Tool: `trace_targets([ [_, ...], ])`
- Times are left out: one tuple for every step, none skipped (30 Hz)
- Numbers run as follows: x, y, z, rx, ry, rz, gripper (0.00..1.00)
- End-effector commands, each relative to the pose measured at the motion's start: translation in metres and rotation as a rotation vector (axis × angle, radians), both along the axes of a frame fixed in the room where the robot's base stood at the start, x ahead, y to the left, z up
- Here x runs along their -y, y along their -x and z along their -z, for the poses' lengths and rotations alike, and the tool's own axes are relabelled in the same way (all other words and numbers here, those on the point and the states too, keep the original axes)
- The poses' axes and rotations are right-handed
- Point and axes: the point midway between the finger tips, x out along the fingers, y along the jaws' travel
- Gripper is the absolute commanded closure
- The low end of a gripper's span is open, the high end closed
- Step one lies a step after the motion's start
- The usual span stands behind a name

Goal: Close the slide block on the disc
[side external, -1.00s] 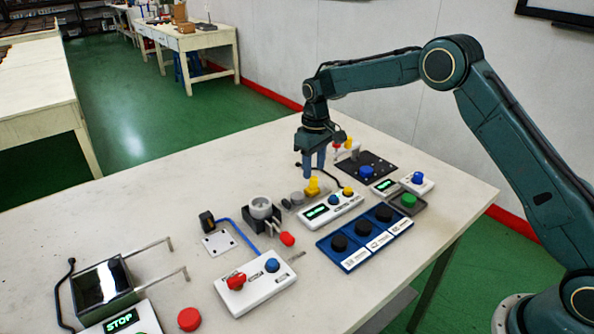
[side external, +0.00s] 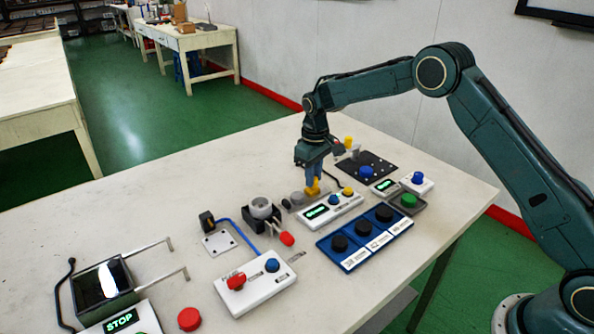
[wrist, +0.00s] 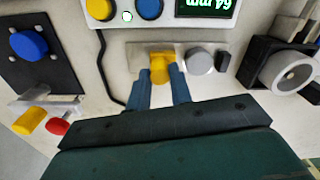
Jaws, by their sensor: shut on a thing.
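The yellow slide block (side external: 313,189) sits on a small plate with the grey disc (side external: 297,198). In the wrist view the yellow block (wrist: 160,62) stands left of the grey disc (wrist: 199,61), with a gap between them. A small dark stop (wrist: 222,61) is on the disc's other side. My gripper (side external: 313,178) is down at the block, its blue fingers on either side of it. In the wrist view the fingertips of my gripper (wrist: 162,76) are shut on the block's near part. The lower part of the block is partly hidden by the fingers.
A white panel with a green display (side external: 330,209) lies close beside the slide plate. A dark holder with a white round cup (side external: 262,209) stands beyond the disc. A black plate with a blue knob (side external: 366,172) is on the other side. A black cable (wrist: 104,75) runs near the fingers.

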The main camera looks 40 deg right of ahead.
Motion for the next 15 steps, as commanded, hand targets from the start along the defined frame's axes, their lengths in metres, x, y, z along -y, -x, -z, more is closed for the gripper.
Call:
trace_targets([
  [-0.003,0.000,0.000,0.000,0.000,-0.001,1.00],
  [-0.005,0.000,0.000,0.000,0.000,-0.002,1.00],
  [-0.009,0.000,0.000,0.000,0.000,-0.003,1.00],
  [-0.013,0.000,-0.001,0.000,0.000,-0.004,1.00],
  [-0.017,0.000,-0.001,0.000,0.000,-0.004,1.00],
  [-0.022,0.000,-0.001,0.000,0.000,-0.004,1.00],
  [-0.025,0.000,-0.001,0.000,0.000,-0.004,1.00],
  [-0.027,0.000,-0.001,0.000,0.000,-0.004,1.00],
  [-0.028,0.000,-0.001,0.000,0.000,-0.003,1.00],
  [-0.028,0.000,-0.001,0.001,0.000,-0.002,1.00],
  [-0.028,0.000,-0.001,0.001,0.000,-0.002,1.00],
  [-0.028,0.000,-0.001,0.001,0.000,-0.002,1.00],
  [-0.028,0.000,-0.001,0.001,0.000,-0.002,1.00],
  [-0.028,0.000,-0.001,0.001,0.000,-0.002,1.00],
  [-0.028,0.000,-0.001,0.001,-0.001,-0.002,1.00],
])
